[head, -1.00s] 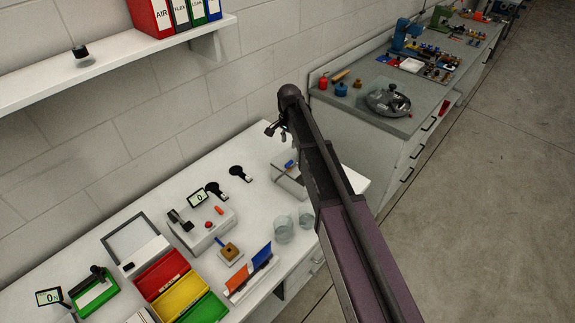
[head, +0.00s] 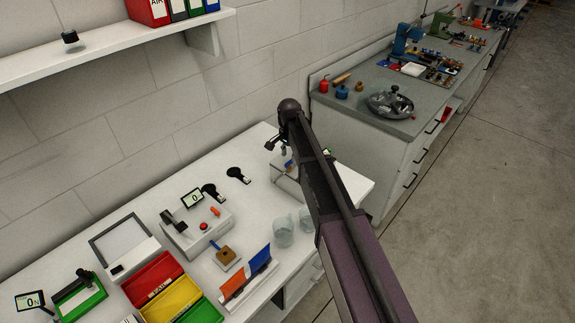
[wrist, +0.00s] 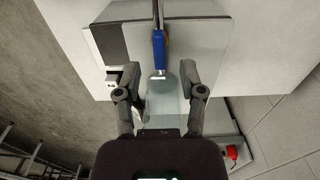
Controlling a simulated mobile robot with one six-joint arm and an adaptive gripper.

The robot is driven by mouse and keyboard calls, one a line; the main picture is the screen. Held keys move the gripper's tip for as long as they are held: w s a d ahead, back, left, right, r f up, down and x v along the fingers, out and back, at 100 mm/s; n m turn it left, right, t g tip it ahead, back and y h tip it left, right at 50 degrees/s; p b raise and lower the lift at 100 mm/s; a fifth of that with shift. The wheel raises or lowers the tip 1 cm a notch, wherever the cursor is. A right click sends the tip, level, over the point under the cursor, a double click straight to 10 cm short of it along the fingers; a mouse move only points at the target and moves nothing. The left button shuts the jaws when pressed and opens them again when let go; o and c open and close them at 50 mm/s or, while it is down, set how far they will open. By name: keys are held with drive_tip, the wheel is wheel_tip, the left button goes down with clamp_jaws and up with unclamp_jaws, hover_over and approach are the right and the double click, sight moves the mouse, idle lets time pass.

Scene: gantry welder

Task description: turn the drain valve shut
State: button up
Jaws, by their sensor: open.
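The drain valve shows in the wrist view as a blue-sleeved lever (wrist: 159,50) with a bare metal tip, pointing down the picture over a pale grey box (wrist: 195,42). My gripper (wrist: 159,75) is open and empty, with one finger on each side of the lever's tip. The fingers look apart from the lever; the depth between them is hard to tell. In the head view my gripper (head: 277,142) is above the far right end of the white bench, and a bit of blue (head: 289,164) shows beside my arm. My arm hides most of the valve there.
A clear vessel (wrist: 165,100) lies below the lever in the wrist view. Two clear beakers (head: 283,232) stand near the bench's front edge. A grey box with a red button (head: 203,227) and coloured bins (head: 172,297) are to the left. A grey cabinet (head: 350,125) stands beyond.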

sight(289, 164)
drive_tip(key=shift+f+b, duration=1.15)
drive_tip(key=shift+f, duration=0.25)
